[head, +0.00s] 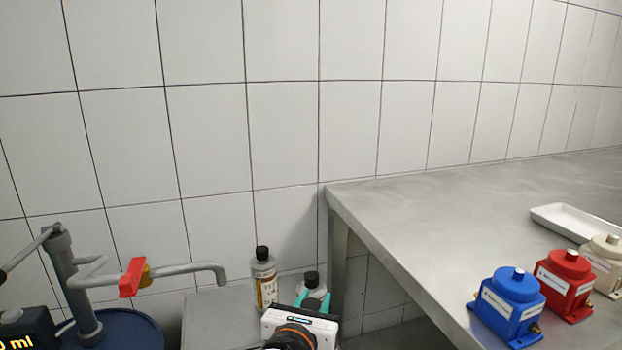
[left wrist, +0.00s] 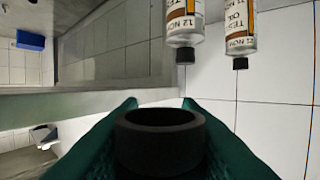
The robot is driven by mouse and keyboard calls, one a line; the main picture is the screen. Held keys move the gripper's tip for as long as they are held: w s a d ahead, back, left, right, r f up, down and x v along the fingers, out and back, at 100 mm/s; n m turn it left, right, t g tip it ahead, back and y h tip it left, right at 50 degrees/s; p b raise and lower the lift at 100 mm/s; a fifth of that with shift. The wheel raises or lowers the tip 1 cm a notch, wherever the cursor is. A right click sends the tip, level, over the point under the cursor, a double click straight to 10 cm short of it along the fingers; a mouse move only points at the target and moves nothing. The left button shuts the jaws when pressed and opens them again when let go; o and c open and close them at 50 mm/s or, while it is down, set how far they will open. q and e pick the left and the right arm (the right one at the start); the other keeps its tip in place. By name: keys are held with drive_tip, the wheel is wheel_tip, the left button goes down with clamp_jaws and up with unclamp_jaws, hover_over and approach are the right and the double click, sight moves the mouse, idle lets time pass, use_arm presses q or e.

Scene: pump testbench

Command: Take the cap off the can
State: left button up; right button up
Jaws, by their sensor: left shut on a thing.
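My left gripper (head: 315,302) has teal fingers and is at the bottom middle of the head view, in front of a bottle. In the left wrist view my left gripper (left wrist: 160,110) is shut on a black, round, hollow cap (left wrist: 160,135), with a finger on each side. The cap's open, ring-shaped end shows, and no can is visible at that end. I cannot make out the can in either view. The held cap is not clearly seen in the head view. My right gripper is not in view.
Two labelled bottles with black caps, one left (head: 264,284) and one partly hidden (head: 311,278), stand by the tiled wall. A steel table (head: 420,230) carries blue (head: 508,298), red (head: 566,282) and beige pumps and a tray (head: 570,222). A blue drum (head: 130,330) has a red-handled tap (head: 132,278).

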use_arm(q)
drive_tip(key=shift+a+f, duration=0.25)
drive_tip(key=shift+f, duration=0.05)
drive_tip(key=s+a+f+n+y, duration=0.2)
drive_tip(key=s+a+f, duration=0.25)
drive_tip(key=a, duration=0.55)
drive_tip(key=s+a+f+n+y, duration=0.1)
drive_tip(key=s+a+f+y, duration=0.15)
drive_tip(key=s+a, duration=0.45)
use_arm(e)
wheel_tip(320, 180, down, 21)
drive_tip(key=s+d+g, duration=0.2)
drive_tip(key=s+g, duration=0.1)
use_arm(q)
wheel_tip(320, 180, up, 17)
drive_tip(key=w+a+p, duration=0.1)
drive_tip(key=a+p, duration=0.1)
drive_tip(key=p, duration=1.5)
drive_tip(key=shift+w+f+t, duration=0.15)
drive_tip(key=shift+w+t, duration=0.15)
drive_tip(key=shift+w, duration=0.1)
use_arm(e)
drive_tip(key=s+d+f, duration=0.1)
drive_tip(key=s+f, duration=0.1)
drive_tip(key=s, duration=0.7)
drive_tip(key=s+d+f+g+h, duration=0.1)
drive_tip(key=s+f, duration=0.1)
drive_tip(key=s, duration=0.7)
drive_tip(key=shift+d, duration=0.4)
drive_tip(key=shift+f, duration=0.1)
